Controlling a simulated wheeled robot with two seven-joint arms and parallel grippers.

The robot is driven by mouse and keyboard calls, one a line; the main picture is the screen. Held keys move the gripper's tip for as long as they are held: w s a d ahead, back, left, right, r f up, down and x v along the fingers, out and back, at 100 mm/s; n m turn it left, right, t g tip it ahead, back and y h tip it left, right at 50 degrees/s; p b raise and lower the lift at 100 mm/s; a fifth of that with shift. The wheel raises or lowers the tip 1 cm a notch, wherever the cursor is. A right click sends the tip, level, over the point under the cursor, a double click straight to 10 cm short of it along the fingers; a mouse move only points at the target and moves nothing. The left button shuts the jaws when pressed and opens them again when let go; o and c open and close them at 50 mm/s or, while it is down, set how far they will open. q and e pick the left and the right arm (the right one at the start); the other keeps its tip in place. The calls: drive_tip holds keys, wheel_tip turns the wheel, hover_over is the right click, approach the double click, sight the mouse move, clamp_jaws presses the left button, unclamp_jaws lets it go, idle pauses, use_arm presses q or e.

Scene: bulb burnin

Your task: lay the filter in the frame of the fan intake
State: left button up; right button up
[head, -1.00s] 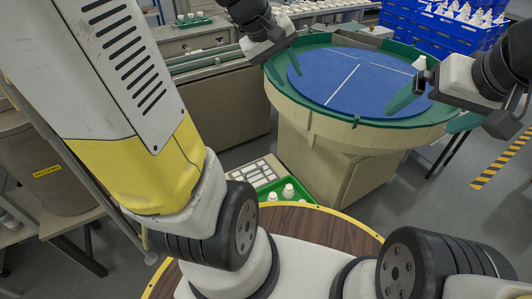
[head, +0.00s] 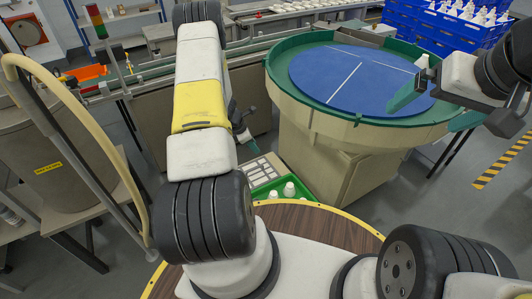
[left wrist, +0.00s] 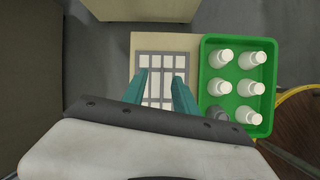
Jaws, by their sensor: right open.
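A flat grey grid with white panes lies on a beige surface low on the near side of the round table. It shows in the head view (head: 258,170) and the left wrist view (left wrist: 160,72). I cannot tell whether it is the filter or the fan intake's frame. My left gripper (left wrist: 162,78) is open and empty, its teal fingers above the grid; in the head view it (head: 243,128) is partly hidden by my arm. My right gripper (head: 420,118) is open over the round table's right rim. No separate filter can be made out.
A green tray (left wrist: 210,125) with several white bottles (left wrist: 246,87) stands right beside the grid. The round table (head: 345,118) has a blue top and green rim. Blue crates (head: 400,18) stand behind. A grey drum (head: 60,165) stands at the left.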

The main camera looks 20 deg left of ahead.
use_arm(q)
drive_tip(key=n, duration=0.2)
approach(255, 172)
drive_tip(key=shift+g, duration=0.3)
drive_tip(key=x, duration=0.4)
drive_tip(key=d+x, duration=0.1)
drive_tip(key=x, duration=0.1)
drive_tip(key=shift+w+d+f, duration=0.1)
drive_tip(key=shift+w+d, duration=0.05)
drive_tip(key=shift+w, duration=0.25)
clamp_jaws()
idle(0.5)
